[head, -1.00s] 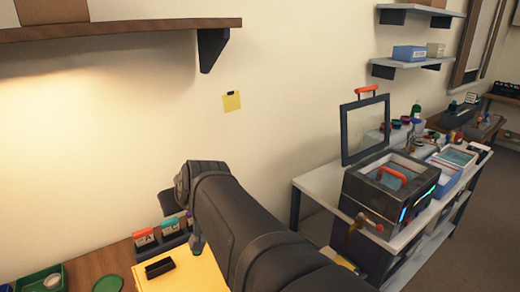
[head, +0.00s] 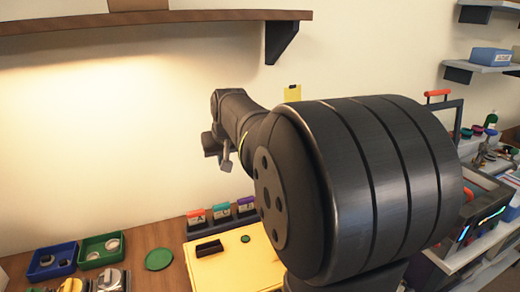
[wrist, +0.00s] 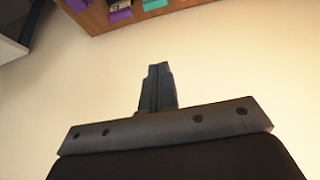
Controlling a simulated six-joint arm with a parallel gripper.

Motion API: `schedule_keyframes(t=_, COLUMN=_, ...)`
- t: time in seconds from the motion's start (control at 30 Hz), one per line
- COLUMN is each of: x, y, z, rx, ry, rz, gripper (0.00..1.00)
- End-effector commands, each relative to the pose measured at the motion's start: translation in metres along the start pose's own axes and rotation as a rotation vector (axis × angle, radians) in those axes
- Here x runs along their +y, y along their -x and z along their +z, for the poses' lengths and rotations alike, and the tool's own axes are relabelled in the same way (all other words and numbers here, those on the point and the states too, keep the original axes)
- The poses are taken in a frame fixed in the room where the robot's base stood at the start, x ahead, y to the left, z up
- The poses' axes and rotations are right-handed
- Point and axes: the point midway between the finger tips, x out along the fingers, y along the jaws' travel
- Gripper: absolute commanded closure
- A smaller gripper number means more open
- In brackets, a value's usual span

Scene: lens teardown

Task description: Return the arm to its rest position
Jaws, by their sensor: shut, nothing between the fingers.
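My gripper (wrist: 157,88) shows in the wrist view with its two dark fingers together and nothing between them. The wall lies behind the fingers there. In the head view my arm reaches up and away over the workbench, its large dark joint filling the middle right. The end of the arm is raised above the bench, in front of the wall, and touches nothing that I can see. The fingers are small and partly hidden in the head view.
A blue tray (head: 40,272), green tray (head: 88,259) and green disc (head: 159,259) lie left. A shelf (head: 150,22) hangs above; a cart stands right, partly hidden.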

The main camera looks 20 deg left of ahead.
Motion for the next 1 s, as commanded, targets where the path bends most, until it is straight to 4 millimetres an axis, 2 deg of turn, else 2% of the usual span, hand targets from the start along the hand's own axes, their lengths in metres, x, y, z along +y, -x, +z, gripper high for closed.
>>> schedule_keyframes(t=0.13, x=0.0, y=-0.01, z=-0.01, rx=-0.047, ry=0.001, rz=-0.001, gripper=1.0)
schedule_keyframes(t=0.43, x=-0.001, y=-0.015, z=-0.02, rx=-0.07, ry=0.001, rz=0.0, gripper=1.0)
schedule_keyframes(t=0.77, x=0.0, y=-0.015, z=-0.019, rx=-0.068, ry=0.001, rz=0.0, gripper=1.0)
schedule_keyframes(t=1.0, x=0.0, y=-0.006, z=-0.007, rx=-0.038, ry=0.0, rz=0.0, gripper=1.0)
